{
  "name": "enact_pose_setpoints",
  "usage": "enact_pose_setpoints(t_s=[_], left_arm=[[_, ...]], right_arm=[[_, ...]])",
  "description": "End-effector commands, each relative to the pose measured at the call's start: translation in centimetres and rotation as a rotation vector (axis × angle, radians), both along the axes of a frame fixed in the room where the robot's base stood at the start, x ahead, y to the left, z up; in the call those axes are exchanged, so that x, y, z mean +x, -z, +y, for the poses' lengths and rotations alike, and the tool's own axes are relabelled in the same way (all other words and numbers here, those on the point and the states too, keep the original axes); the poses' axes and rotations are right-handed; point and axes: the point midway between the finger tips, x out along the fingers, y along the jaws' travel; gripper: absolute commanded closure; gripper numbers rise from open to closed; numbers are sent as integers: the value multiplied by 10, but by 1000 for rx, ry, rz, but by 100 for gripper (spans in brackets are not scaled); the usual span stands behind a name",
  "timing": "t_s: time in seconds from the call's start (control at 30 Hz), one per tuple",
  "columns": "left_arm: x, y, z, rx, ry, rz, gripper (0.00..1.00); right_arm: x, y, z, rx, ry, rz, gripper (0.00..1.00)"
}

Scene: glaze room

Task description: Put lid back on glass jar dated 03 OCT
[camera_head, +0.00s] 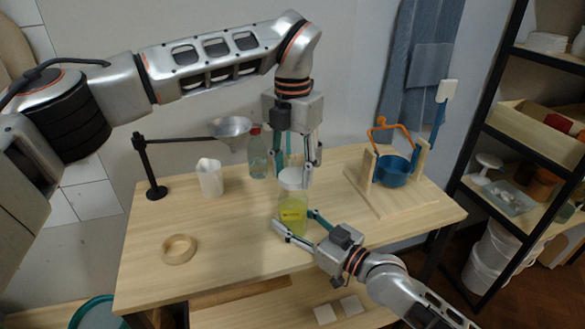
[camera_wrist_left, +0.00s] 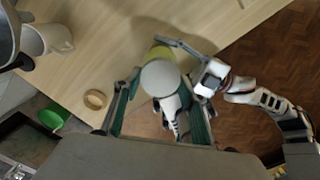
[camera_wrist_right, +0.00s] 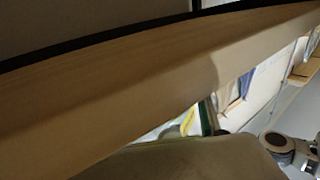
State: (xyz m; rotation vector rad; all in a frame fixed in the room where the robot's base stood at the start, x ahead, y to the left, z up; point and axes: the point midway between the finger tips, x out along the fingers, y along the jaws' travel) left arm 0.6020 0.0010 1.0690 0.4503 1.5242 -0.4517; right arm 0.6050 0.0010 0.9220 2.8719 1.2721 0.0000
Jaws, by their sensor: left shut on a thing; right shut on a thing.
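The glass jar (camera_head: 291,218) stands upright on the wooden table, with yellow-green contents and a yellow label whose text is too small to read. My right gripper (camera_head: 296,225) is shut on the jar low on its body, from the front right. The white round lid (camera_head: 292,178) is at the jar's top, and it shows from above in the left wrist view (camera_wrist_left: 160,78). My left gripper (camera_head: 295,170) points down from above, its fingers shut on the lid. I cannot tell whether the lid is seated or slightly above the rim.
A tape ring (camera_head: 178,249) lies front left on the table (camera_head: 230,240). A white pitcher (camera_head: 210,177), a funnel on a stand (camera_head: 231,128) and a bottle (camera_head: 258,157) stand behind left. A wooden stand with a blue pot (camera_head: 395,171) is at the right.

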Motion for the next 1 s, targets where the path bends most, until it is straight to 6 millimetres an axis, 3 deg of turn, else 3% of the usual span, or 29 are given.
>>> enact_pose_setpoints(t_s=[0.53, 1.0], left_arm=[[0, 17, 0, 0, 1, -1, 65], [0, 18, 0, -1, 1, -1, 65]], right_arm=[[0, 0, 0, -1, 0, 1, 91], [0, 0, 0, -1, 1, 1, 91]])
